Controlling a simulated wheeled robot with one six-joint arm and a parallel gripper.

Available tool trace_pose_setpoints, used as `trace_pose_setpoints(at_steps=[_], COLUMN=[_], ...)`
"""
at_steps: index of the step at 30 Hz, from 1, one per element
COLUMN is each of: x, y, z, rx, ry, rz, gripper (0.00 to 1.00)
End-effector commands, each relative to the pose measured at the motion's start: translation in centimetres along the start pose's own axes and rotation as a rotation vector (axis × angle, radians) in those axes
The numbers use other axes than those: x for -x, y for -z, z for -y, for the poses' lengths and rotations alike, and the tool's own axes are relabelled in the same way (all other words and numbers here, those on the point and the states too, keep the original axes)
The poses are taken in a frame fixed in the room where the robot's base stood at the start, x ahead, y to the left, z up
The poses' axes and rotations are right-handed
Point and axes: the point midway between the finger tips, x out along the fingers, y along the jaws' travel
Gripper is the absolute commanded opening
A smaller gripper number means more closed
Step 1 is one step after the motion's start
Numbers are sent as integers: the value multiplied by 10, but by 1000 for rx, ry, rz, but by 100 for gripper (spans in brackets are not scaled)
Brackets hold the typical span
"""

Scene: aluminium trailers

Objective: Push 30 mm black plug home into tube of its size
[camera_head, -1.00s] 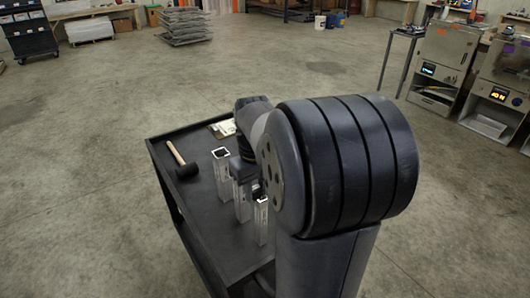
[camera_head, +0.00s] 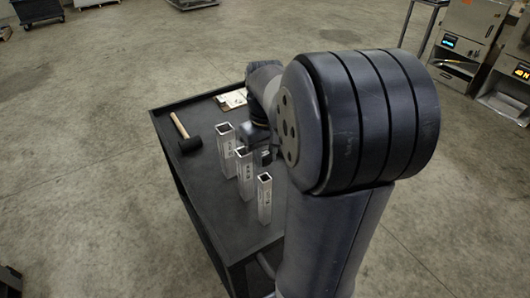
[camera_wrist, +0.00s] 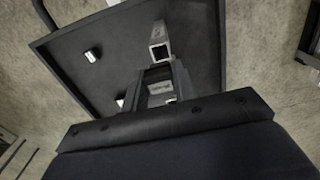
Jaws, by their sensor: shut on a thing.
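Three upright square aluminium tubes stand in a row on the dark cart top: a back tube (camera_head: 226,145), a middle tube (camera_head: 245,178) and a front tube (camera_head: 265,205). Their tops look open and empty. My gripper (camera_head: 262,152) is low beside the middle tube, on its right, partly hidden by my arm. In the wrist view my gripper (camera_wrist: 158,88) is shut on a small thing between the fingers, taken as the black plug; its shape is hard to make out. One tube's square open end (camera_wrist: 160,51) shows just beyond the fingertips, apart from them.
A mallet (camera_head: 187,140) with a wooden handle lies on the cart top (camera_head: 212,178), left of the tubes. Papers (camera_head: 232,98) lie at the back edge. The left part of the cart top is mostly clear. Open concrete floor surrounds the cart.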

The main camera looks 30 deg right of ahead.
Motion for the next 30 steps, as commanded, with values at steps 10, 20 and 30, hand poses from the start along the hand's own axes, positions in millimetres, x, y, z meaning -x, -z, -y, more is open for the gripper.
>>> trace_pose_setpoints(at_steps=[10, 20, 30], x=[-23, -43, -61], y=[0, 0, 0], z=[0, 0, 0], rx=[0, 0, 0], ry=[0, 0, 0], rz=[1, 1, 1], gripper=[5, 5, 5])
